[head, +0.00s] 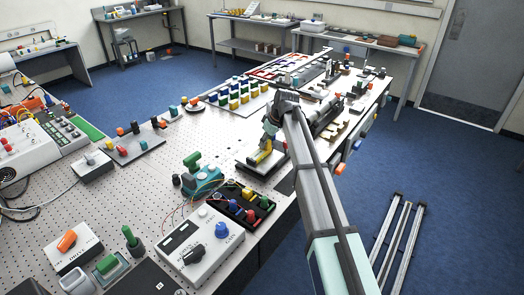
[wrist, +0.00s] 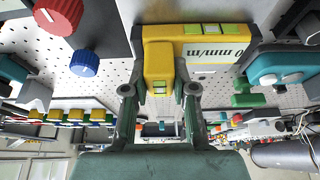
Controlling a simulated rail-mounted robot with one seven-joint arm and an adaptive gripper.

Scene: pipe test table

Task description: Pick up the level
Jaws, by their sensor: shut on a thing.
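The level (wrist: 158,62) is a yellow angled body with green vials and a white face marked "0 mm/m". In the wrist view its yellow leg sits between the two fingers of my gripper (wrist: 160,92). My gripper is shut on that leg. In the head view the level (head: 264,152) shows as a small yellow shape under my gripper (head: 268,134), over the right part of the perforated table. Part of it is hidden by my gripper. I cannot tell whether it still touches what is under it.
A teal device (head: 203,175) stands left of the level. A dark tray (head: 247,204) with coloured knobs and a white control box (head: 200,245) with a blue knob are nearer. Rows of coloured blocks (head: 236,95) lie farther back. The perforated table (head: 180,150) has bare room left of the teal device.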

